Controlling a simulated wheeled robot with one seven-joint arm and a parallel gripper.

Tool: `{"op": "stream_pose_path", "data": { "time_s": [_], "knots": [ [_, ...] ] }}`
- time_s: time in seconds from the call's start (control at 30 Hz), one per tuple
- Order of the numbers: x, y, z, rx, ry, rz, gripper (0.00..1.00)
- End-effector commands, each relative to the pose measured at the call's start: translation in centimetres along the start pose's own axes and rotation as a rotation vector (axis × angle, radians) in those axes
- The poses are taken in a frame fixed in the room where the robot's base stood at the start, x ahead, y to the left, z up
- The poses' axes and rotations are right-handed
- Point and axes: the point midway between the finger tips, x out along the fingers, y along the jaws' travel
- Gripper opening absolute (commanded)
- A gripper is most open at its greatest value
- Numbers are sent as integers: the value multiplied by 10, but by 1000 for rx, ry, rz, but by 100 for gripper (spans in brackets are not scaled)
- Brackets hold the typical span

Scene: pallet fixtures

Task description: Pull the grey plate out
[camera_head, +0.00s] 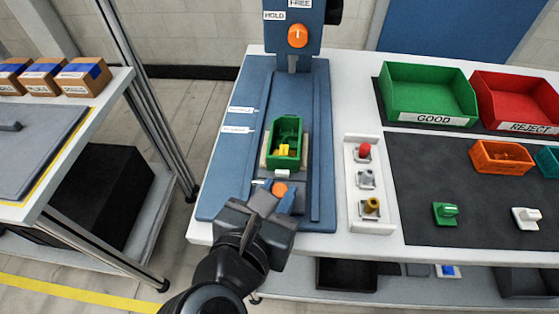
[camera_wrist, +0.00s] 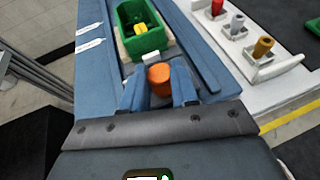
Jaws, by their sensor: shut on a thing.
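A pale grey plate (camera_head: 264,160) lies in the blue fixture (camera_head: 225,178), between its long rails. A green box (camera_head: 286,142) with a yellow part (camera_head: 284,150) inside stands on it. The plate's edge also shows in the wrist view (camera_wrist: 128,50), with a white tab (camera_wrist: 151,57) at its near side. An orange knob (camera_wrist: 159,78) is at the near end. My gripper (camera_wrist: 159,92) is shut on this knob, one finger on each side. In the head view my gripper (camera_head: 275,197) covers part of the fixture's near end.
A blue column (camera_head: 295,60) with an orange dial and HOLD and FREE labels stands behind the fixture. A white rack (camera_head: 376,220) with several coloured pegs is close on the right. GOOD (camera_head: 425,95) and REJECT (camera_head: 510,105) bins stand farther right.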

Motion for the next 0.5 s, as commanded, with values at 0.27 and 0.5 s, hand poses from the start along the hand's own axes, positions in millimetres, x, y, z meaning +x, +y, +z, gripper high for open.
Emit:
{"op": "stream_pose_path", "data": {
  "time_s": [0.27, 0.5],
  "knots": [
    [-23, -7, -9, -1, 0, 0, 0],
    [-28, -8, -12, -1, 1, 0, 0]
  ]
}}
